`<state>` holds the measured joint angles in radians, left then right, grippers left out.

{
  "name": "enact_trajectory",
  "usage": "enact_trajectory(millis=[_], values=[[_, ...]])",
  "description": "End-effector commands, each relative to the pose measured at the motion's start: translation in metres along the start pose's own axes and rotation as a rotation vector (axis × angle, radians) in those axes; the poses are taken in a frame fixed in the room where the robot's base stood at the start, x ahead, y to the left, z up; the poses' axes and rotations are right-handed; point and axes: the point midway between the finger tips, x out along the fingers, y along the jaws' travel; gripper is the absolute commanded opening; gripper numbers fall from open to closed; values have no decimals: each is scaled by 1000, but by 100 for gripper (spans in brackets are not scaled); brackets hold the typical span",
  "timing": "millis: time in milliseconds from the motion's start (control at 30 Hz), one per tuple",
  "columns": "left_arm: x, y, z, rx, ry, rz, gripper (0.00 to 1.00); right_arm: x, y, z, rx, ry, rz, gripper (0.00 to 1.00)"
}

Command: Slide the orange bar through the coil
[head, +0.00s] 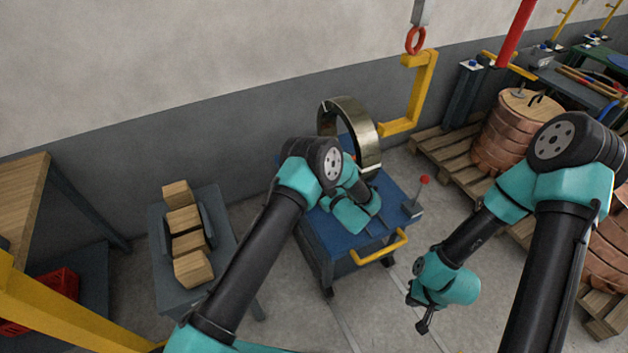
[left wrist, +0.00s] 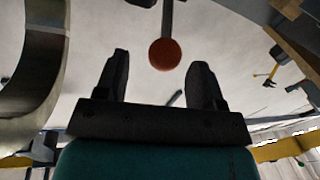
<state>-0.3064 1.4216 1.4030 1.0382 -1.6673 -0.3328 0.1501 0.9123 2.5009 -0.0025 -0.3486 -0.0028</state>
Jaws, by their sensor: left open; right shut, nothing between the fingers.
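The coil (head: 363,133) is a brassy ring standing upright on the blue cart (head: 330,250); part of it shows at the left of the left wrist view (left wrist: 52,60). The orange bar (head: 398,127) is the lower arm of a hanging yellow-orange C-shaped hook. Its tip is close to the coil's right side; I cannot tell if it enters the opening. My left gripper (head: 381,222) is open over the cart. In the left wrist view, a red knob (left wrist: 165,54) on a lever appears between its fingertips, with nothing gripped. My right gripper (head: 424,322) is shut and empty, right of the cart.
The lever's red knob (head: 424,180) stands at the cart's right edge, above a yellow handle (head: 380,248). A grey stand with wooden blocks (head: 184,220) is at left. Copper coils (head: 508,135) sit on pallets at right. The floor around my right gripper is clear.

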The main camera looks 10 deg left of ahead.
Motion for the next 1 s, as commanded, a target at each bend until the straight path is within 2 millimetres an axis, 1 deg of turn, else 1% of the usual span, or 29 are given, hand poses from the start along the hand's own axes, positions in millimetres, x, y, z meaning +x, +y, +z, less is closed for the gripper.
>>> enact_trajectory(millis=[33, 400, 500, 600, 767, 1000], values=[[-11, 0, 0, 3, -1, 4, 62, 0, 0, 0, 0, 0, 0, 0], [-83, 1, 0, 2, -1, 5, 62, 0, 0, 0, 0, 0, 0, 0], [-100, 1, 0, 2, -1, 5, 62, 0, 0, 0, 0, 0, 0, 0], [-113, 1, 0, 0, -1, 4, 62, 0, 0, 0, 0, 0, 0, 0], [-123, 1, 0, 0, 0, 3, 62, 0, 0, 0, 0, 0, 0, 0], [-124, 1, 0, 0, -1, 2, 62, 0, 0, 0, 0, 0, 0, 0]])
